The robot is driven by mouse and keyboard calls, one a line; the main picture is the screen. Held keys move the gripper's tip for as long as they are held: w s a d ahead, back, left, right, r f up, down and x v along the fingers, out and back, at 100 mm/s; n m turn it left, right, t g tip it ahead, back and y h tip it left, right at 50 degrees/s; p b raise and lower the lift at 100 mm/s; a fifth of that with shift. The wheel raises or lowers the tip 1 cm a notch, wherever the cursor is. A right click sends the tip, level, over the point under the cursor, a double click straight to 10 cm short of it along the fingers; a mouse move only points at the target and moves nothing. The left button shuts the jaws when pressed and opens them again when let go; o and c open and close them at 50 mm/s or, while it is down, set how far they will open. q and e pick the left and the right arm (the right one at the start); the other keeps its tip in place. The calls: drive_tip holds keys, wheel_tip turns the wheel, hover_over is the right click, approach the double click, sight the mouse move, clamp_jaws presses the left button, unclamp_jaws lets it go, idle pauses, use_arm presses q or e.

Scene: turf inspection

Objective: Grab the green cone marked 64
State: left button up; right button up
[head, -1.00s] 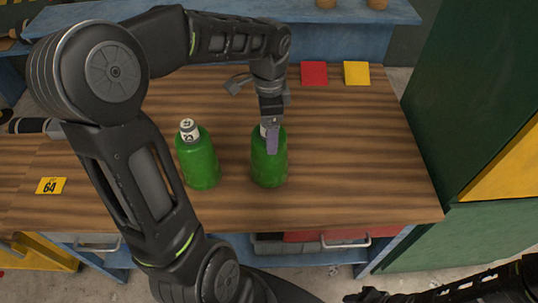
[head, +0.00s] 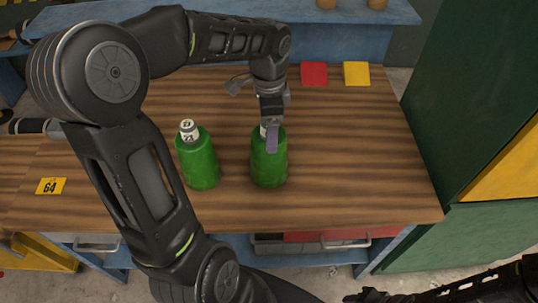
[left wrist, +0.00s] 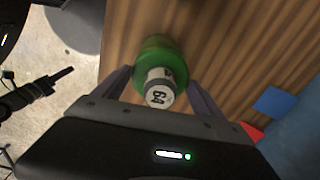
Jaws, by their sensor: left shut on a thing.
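Two green cones with white labelled tops stand upright on the wooden table. The right-hand cone (head: 269,165) is under my left gripper (head: 270,137). In the left wrist view its white top reads 64 (left wrist: 159,95), and it sits between the two fingers of my left gripper (left wrist: 163,93). The gripper is shut on this cone at its top. The cone still stands on the table. The other green cone (head: 199,165) is to its left, apart from it; I cannot read its label surely. My right arm shows at the lower right, but its gripper's state is unclear.
A yellow card marked 64 (head: 51,186) lies at the table's left. A red square (head: 314,74) and a yellow square (head: 356,73) lie at the back. The table's right side (head: 370,160) is clear. A green cabinet (head: 480,130) stands to the right.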

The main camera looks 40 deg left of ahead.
use_arm(q)
drive_tip(key=shift+r, duration=0.15)
wheel_tip(320, 180, up, 10)
drive_tip(key=shift+f+b, duration=0.1)
drive_tip(key=shift+b, duration=0.5)
drive_tip(key=shift+d+f, duration=0.1)
idle(0.4)
